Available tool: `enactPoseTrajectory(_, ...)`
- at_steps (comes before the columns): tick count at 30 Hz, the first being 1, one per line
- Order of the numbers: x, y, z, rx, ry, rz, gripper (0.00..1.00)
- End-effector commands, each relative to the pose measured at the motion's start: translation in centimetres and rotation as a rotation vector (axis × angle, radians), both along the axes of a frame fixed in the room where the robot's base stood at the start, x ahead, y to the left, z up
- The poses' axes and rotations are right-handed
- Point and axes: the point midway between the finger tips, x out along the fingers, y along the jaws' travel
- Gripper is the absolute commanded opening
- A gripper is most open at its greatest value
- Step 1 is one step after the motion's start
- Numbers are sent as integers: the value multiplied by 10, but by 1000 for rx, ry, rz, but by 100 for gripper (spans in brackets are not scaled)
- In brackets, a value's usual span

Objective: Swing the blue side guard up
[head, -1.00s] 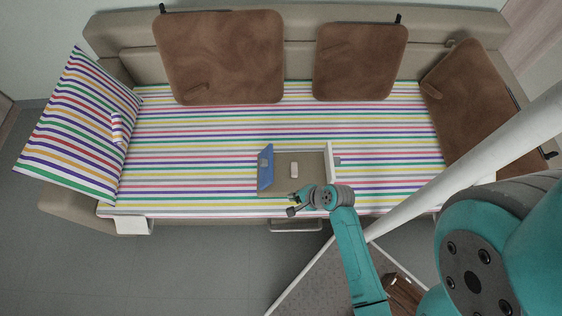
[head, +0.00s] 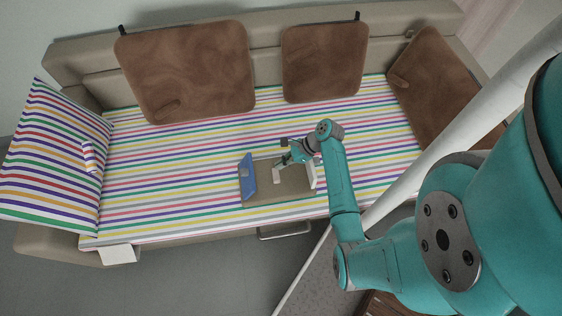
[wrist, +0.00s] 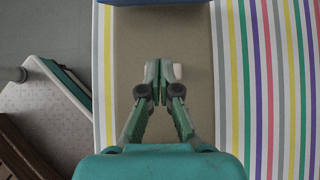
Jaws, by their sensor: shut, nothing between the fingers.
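The blue side guard (head: 248,176) is a flat panel along the left edge of a tan board (head: 275,197) on the striped bed. It looks raised at a slant, but its exact angle is unclear. In the wrist view a strip of the blue guard (wrist: 200,2) shows at the top edge. My gripper (head: 284,159) is over the board, to the right of the guard and apart from it. In the wrist view my gripper (wrist: 158,68) has its fingers together and empty, with the blue strip beyond them.
A small white block (head: 277,175) is on the board close to my gripper. A white side piece (head: 312,173) stands at the board's right edge. Brown cushions (head: 325,62) line the back, and a striped pillow (head: 50,155) lies left. A metal rail (head: 284,233) is at the bed's front.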

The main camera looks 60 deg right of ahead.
Motion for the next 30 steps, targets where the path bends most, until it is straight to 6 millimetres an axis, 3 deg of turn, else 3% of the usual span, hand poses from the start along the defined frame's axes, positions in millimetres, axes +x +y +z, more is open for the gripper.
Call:
enactPoseTrajectory(11,34,35,-51,0,1,4,0)
enactPoseTrajectory(19,54,54,-32,-3,-1,3,0)
enactPoseTrajectory(30,57,57,-29,-2,0,0,0)
